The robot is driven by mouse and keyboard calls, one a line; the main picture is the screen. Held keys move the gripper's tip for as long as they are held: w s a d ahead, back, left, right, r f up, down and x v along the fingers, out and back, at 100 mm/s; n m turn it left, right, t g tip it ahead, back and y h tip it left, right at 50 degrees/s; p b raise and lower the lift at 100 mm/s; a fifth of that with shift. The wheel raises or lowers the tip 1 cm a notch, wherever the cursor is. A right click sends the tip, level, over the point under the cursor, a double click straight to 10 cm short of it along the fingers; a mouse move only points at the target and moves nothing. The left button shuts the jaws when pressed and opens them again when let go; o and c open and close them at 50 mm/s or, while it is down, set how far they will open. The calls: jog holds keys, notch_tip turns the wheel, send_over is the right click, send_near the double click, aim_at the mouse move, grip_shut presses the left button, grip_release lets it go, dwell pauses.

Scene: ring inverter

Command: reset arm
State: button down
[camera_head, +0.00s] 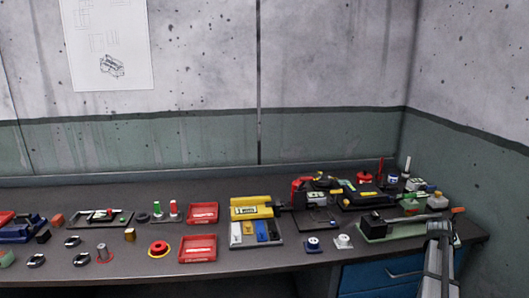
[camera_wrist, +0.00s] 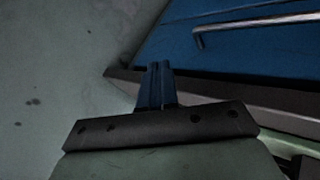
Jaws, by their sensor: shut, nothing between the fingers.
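My gripper (camera_wrist: 161,68) shows in the wrist view, its two dark fingers close together and nothing between them. It is in front of a blue drawer front (camera_wrist: 215,45) with a metal handle (camera_wrist: 250,26), and touches nothing that I can see. In the head view, a grey part of my arm hangs at the lower right, over the bench's right end; the fingers cannot be made out there.
The dark bench (camera_head: 130,273) carries a yellow block (camera_head: 251,200), red trays (camera_head: 203,212) and (camera_head: 198,248), several small rings, and a cluster of tools at the right. A blue drawer (camera_head: 385,275) is under the right end. A wall corner stands close on the right.

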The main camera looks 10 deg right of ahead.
jog(key=s+a+f+n+g+y, duration=0.25)
jog(key=s+f, duration=0.25)
jog(key=f, duration=0.4)
jog(key=s+a+f+n+g+y, duration=0.15)
jog(key=s+a+f, duration=0.25)
jog(key=a+f, duration=1.1)
jog(key=s+a+f+g+y, duration=0.15)
jog(key=s+a+f, duration=0.25)
jog(key=a+f, duration=1.05)
jog(key=s+a+f+g+y, duration=0.1)
jog(key=s+a+f+g, duration=0.1)
jog(key=s+a, duration=1.1)
jog(key=s+a+f+g+y, duration=0.1)
jog(key=s+a+f, duration=0.3)
jog(key=s+a, duration=0.8)
jog(key=shift+s+a+m+g, duration=0.3)
jog(key=shift+s+a+g, duration=0.05)
jog(key=shift+a+g, duration=0.2)
